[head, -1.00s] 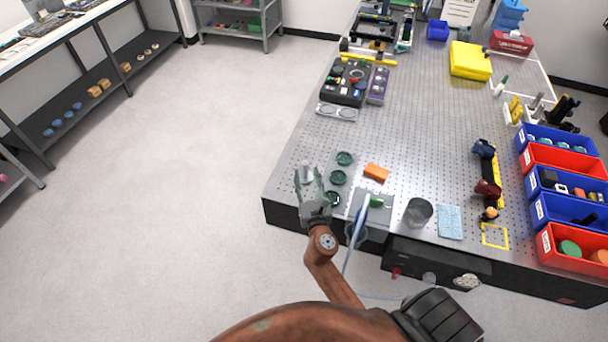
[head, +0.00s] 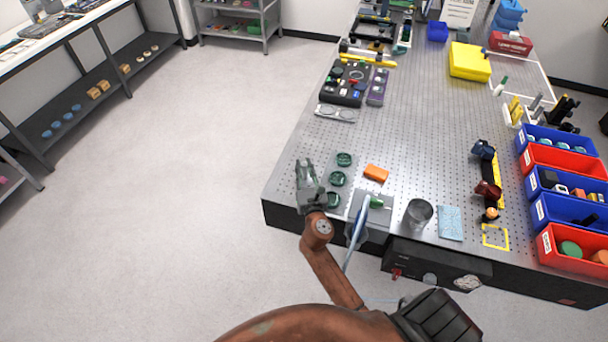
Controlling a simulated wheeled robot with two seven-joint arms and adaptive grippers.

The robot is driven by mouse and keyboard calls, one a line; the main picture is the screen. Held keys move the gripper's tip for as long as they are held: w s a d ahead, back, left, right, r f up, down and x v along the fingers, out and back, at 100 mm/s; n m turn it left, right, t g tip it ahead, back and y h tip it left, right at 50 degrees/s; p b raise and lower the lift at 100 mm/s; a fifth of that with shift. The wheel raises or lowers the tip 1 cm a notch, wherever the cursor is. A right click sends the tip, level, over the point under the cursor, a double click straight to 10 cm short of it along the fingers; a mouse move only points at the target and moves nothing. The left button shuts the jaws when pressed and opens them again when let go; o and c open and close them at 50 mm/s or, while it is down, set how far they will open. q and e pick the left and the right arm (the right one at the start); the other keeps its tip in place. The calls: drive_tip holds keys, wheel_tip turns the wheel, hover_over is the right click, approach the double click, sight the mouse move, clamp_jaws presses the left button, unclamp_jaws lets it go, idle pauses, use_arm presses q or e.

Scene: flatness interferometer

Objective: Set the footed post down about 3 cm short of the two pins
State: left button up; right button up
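My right gripper (head: 305,164) is over the near left part of the perforated table, beside a column of dark green round pieces (head: 338,179). Its two grey fingers point away from me, with a narrow gap showing between their tips. I cannot tell whether anything is between them. I cannot make out the footed post for certain, nor the two pins; they may be hidden by the gripper or too small. My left gripper is out of view.
Right of the gripper are an orange block (head: 376,173), a grey cup (head: 418,212) and a light blue cloth (head: 451,222). A black tray of parts (head: 346,82) lies farther back. Red and blue bins (head: 571,248) line the right edge. The table's middle is clear.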

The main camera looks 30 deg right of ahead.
clamp_jaws()
drive_tip(key=shift+r, duration=0.1)
drive_tip(key=shift+r+p, duration=0.4)
drive_tip(key=shift+r, duration=0.2)
wheel_tip(320, 180, up, 3)
drive_tip(key=shift+s+f+p, duration=0.1)
drive_tip(key=shift+f+p, duration=0.05)
drive_tip(key=shift+p, duration=0.65)
drive_tip(key=s+a+r+p, duration=0.3)
drive_tip(key=s+r, duration=0.6)
drive_tip(key=s, duration=0.4)
drive_tip(key=shift+s+a+p, duration=0.2)
drive_tip(key=shift+a+p, duration=0.05)
drive_tip(key=shift+p, duration=0.15)
